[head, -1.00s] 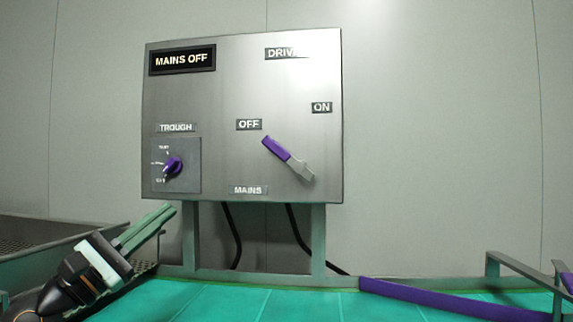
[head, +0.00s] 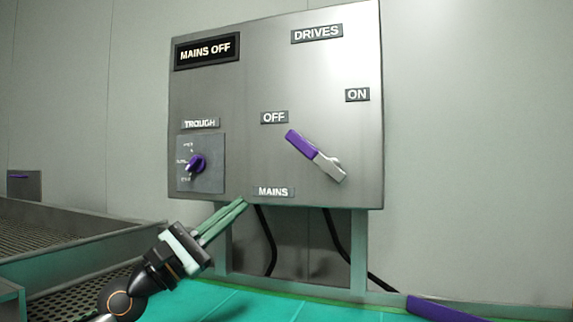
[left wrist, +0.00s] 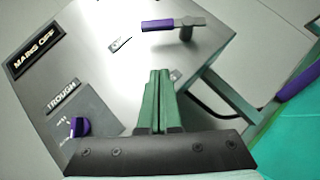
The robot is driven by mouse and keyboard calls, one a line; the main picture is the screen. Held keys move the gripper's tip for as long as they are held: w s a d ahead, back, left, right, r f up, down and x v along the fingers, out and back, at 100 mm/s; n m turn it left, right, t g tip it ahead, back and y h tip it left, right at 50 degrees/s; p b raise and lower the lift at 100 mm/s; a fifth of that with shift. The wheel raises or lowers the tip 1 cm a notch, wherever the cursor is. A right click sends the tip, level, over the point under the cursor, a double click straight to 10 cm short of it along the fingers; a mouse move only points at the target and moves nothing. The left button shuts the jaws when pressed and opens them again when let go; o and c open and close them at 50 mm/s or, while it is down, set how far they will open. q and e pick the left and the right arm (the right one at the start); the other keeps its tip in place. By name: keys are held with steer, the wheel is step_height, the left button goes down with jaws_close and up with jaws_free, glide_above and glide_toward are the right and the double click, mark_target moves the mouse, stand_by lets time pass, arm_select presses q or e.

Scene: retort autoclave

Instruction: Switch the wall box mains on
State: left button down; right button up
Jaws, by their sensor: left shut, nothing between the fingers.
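The wall box (head: 270,90) is a grey metal panel, and its display (head: 207,51) reads MAINS OFF. The mains lever (head: 316,156) has a purple grip that points up and left toward the OFF label (head: 274,118). The ON label (head: 357,95) is at the upper right of the lever. My right gripper is not in view.
A purple trough knob (head: 195,163) is on the box's lower left. Black cables (head: 268,240) hang beneath the box between its posts. A perforated metal tray (head: 60,245) stands at left. A green surface (head: 260,303) lies below.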

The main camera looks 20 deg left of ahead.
mark_target(315, 155)
arm_select(q)
steer(key=p+x, duration=0.1)
steer(key=x, duration=0.3)
steer(key=s+r+p+x, duration=0.1)
steer(key=p+x, duration=0.1)
steer(key=x, duration=0.2)
steer(key=s+d+p+x, duration=0.1)
steer(key=p+x, duration=0.1)
steer(key=x, duration=0.3)
steer(key=shift+d+r, duration=0.15)
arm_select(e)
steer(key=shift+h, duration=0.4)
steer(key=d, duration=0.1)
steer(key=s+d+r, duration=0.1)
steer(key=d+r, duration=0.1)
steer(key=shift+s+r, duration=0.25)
arm_select(q)
steer(key=shift+r+m+g, duration=0.15)
steer(key=shift+m+g, duration=0.15)
steer(key=shift+m, duration=0.1)
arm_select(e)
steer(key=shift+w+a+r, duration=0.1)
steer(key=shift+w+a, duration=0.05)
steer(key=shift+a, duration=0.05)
